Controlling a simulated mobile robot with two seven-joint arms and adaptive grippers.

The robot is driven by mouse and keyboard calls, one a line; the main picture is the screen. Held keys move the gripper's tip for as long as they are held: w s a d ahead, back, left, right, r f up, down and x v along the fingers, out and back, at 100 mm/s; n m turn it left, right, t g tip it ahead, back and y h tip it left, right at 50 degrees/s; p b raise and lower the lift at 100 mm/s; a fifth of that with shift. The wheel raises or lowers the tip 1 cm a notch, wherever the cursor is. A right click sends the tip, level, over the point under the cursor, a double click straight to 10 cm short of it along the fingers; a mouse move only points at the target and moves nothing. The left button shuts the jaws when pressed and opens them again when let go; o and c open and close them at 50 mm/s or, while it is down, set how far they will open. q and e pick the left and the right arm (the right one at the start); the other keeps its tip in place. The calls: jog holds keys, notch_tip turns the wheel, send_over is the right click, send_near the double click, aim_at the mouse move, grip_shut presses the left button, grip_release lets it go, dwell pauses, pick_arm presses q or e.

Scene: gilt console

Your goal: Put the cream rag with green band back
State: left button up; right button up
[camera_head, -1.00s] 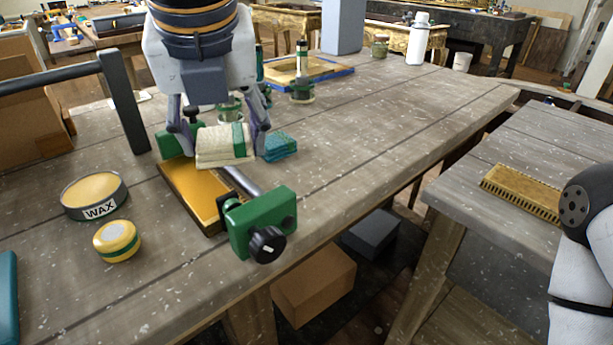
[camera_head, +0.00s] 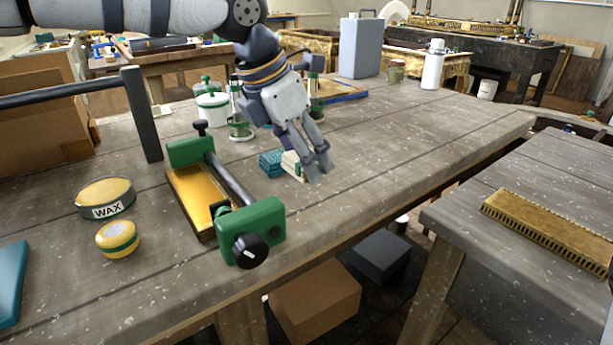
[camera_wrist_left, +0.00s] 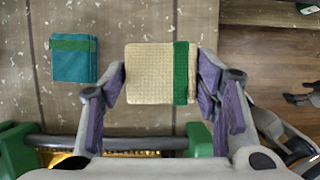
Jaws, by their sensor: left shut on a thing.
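The cream rag with green band (camera_wrist_left: 155,75) is folded flat between the fingers of my left gripper (camera_wrist_left: 167,84) in the left wrist view. The gripper is shut on it, with the green band towards the right finger. In the head view my left gripper (camera_head: 307,168) points down over the workbench, and the rag (camera_head: 292,163) shows only in part behind the fingers. It is low over the bench; I cannot tell whether it touches. A folded teal rag (camera_head: 272,163) lies just left of it, and also shows in the left wrist view (camera_wrist_left: 73,60). My right gripper is out of view.
A green clamp (camera_head: 250,232) with a dark bar holds a gilt piece (camera_head: 197,192) left of the rags. A wax tin (camera_head: 105,198) and a yellow round tin (camera_head: 117,238) stand further left. Jars stand behind the gripper. The bench (camera_head: 400,150) is clear to the right.

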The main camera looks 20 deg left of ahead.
aim_at(304, 193)
pick_arm(q)
jog(key=f, duration=0.1)
jog(key=w+f, duration=0.1)
jog(key=f, duration=0.1)
jog(key=w+f, duration=0.1)
jog(key=f, duration=0.1)
jog(key=shift+a, duration=0.15)
jog(key=shift+f, duration=0.2)
jog(key=o, duration=1)
jog(key=shift+f, duration=0.15)
jog(key=v, duration=1.2)
jog(key=shift+p, duration=0.4)
